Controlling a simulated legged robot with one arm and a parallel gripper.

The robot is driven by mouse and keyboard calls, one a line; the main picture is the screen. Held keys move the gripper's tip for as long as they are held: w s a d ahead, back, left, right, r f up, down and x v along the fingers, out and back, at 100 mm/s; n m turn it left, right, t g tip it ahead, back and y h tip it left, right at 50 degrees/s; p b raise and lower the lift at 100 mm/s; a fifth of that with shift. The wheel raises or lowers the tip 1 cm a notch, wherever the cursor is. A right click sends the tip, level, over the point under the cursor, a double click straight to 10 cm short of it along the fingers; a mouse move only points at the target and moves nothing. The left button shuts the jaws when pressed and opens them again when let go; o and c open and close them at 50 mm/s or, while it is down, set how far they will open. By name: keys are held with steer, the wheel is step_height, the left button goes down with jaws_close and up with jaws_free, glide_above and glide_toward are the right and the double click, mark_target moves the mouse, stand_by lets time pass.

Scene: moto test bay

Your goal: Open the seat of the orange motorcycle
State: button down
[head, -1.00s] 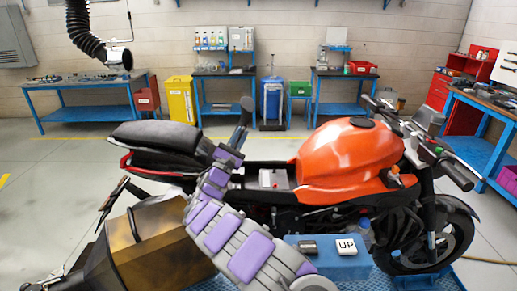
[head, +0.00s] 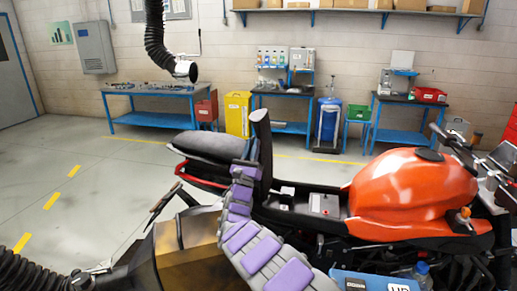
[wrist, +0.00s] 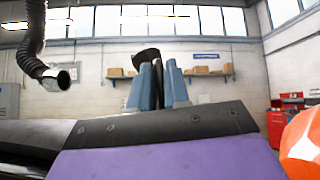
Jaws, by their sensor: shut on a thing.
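The orange motorcycle (head: 410,190) stands side-on at the right of the head view. Its front seat (head: 262,150) appears as a dark upright slab, tilted up between the tail cushion and the tank. The bay under it (head: 318,203) lies open. The tail cushion (head: 215,146) is behind it. My gripper (head: 247,168) is at the left side of the raised seat, partly merged with it in view. In the wrist view, its blue-grey fingers (wrist: 160,85) are closed around a dark piece, apparently the seat edge (wrist: 146,56). The exact contact is hidden.
A blue box with a label (head: 375,283) and a bottle (head: 421,272) are in front of the motorcycle. A hanging black hose (head: 155,40) and blue workbenches (head: 150,92) stand farther back.

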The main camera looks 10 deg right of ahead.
steer(key=shift+f, duration=0.15)
steer(key=c, duration=1.3)
jaws_free()
steer(key=shift+w+a, duration=0.1)
steer(key=shift+a, duration=0.05)
steer(key=shift+o, duration=0.2)
steer(key=shift+a, duration=0.1)
steer(key=p+v, duration=0.2)
steer(key=v, duration=1.5)
steer(key=shift+f+p, duration=0.15)
steer(key=shift+p, duration=0.15)
steer(key=shift+a, duration=0.1)
